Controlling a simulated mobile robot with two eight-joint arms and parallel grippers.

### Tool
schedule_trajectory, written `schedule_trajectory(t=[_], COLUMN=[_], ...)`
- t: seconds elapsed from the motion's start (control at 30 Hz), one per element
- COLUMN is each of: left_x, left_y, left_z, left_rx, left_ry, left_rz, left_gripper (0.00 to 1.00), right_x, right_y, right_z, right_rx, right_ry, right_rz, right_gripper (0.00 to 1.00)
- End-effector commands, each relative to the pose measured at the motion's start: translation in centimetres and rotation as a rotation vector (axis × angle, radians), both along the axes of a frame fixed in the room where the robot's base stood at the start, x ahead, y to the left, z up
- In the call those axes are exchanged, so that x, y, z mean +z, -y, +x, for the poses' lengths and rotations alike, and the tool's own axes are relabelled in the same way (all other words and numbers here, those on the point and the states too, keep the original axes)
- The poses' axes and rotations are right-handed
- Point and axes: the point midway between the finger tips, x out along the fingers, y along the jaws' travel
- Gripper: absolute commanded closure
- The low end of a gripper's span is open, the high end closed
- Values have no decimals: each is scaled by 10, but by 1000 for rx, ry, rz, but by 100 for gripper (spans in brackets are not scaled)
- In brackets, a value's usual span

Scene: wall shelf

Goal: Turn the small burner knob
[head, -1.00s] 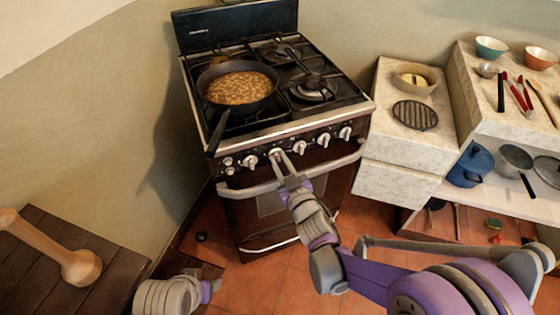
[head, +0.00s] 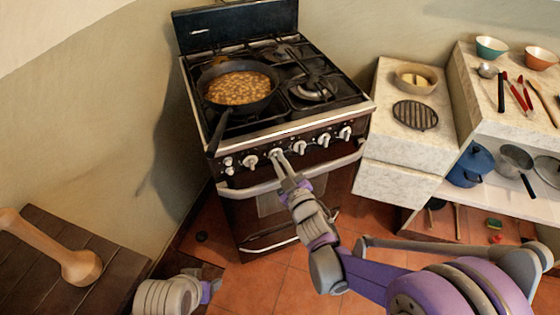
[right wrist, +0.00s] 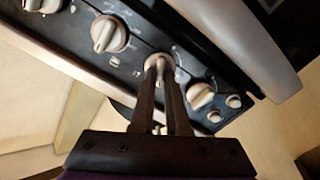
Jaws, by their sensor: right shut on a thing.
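The stove front carries a row of pale knobs on a dark panel. My right gripper (head: 277,157) reaches up to this panel and is shut on one knob (right wrist: 160,64), left of the middle of the row in the head view. In the right wrist view its two dark fingers (right wrist: 161,75) lie on either side of the knob's raised grip. Neighbouring knobs show on both sides, a larger one (right wrist: 108,33) to the left and another (right wrist: 201,96) to the right. My left gripper (head: 207,290) is low in the head view, partly hidden, away from the stove.
A black pan (head: 214,85) with beans sits on the left burner, its handle sticking out over the front edge. The oven handle (head: 325,170) runs just below the knobs. A counter (head: 405,150) stands to the right. A wooden table (head: 110,262) is at lower left.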

Motion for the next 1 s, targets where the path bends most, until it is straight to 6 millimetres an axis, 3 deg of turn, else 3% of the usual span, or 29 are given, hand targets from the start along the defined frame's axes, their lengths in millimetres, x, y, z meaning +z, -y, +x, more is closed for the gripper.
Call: schedule_trajectory(t=[0.6,1.0], left_x=[8,12], left_y=[0,0], left_z=[0,-1], left_rx=[0,0], left_ry=[3,4], left_rz=[0,0], left_gripper=[39,39], right_x=[-1,-3], right_y=[-2,-2], right_z=[-1,-1], right_rx=[1,1], right_ry=[223,321], right_rz=[-529,-764], right_gripper=[100,100])
